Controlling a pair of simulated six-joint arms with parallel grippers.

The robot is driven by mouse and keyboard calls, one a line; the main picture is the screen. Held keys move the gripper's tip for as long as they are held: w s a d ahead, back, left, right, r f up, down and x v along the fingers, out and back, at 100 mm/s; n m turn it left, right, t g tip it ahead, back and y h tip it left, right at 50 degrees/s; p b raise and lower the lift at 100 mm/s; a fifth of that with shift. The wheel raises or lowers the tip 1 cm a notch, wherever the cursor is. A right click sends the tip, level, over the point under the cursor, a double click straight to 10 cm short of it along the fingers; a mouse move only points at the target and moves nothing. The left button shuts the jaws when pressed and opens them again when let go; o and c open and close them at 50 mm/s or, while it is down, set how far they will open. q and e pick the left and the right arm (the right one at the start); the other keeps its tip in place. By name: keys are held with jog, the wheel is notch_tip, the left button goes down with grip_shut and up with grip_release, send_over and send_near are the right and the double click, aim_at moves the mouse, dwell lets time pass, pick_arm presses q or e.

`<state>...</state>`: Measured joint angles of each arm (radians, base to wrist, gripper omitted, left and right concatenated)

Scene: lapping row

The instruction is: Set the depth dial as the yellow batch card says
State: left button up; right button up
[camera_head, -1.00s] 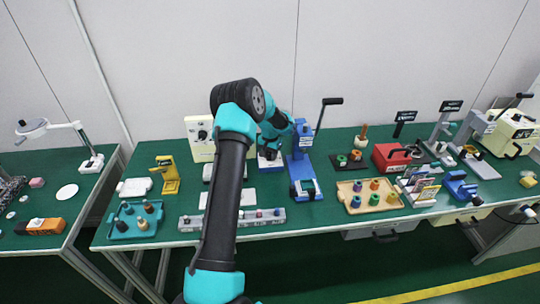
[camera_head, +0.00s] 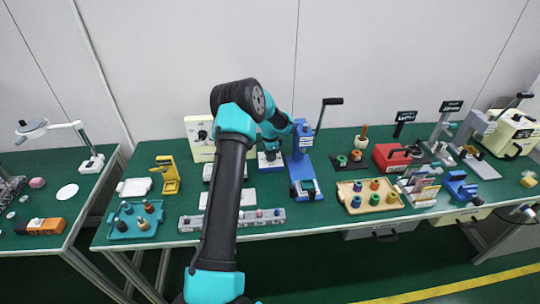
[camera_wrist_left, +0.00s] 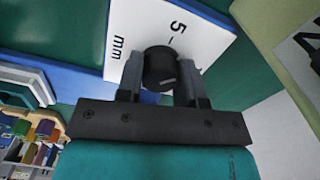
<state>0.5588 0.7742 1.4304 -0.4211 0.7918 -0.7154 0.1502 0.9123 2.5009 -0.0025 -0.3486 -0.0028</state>
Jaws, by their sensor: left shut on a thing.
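My left gripper (camera_wrist_left: 165,85) is shut on a black round dial knob (camera_wrist_left: 161,66), with one finger on each side of it. A pale line shows on the knob's face. The knob stands on a white scale plate (camera_wrist_left: 195,22) marked "5", a dash and "mm"; the rest of the scale is hidden or out of frame. In the head view the plate's blue-edged base (camera_head: 270,166) is left of the blue lever press (camera_head: 303,160), and my left wrist partly covers it.
A cream box (camera_head: 198,152) with its own knob stands just left of the gripper. A yellow stand (camera_head: 168,174), a teal tray (camera_head: 118,232) and a grey strip (camera_head: 265,220) are nearby. A wooden tray (camera_head: 347,201) with coloured spools is to the right.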

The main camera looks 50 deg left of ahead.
pick_arm(q)
jog(key=m, duration=0.5)
jog(key=shift+m, duration=0.4)
jog(key=o, duration=0.9)
notch_tip(320, 180, up, 18)
jog(key=shift+f, duration=0.25)
dwell(0.3)
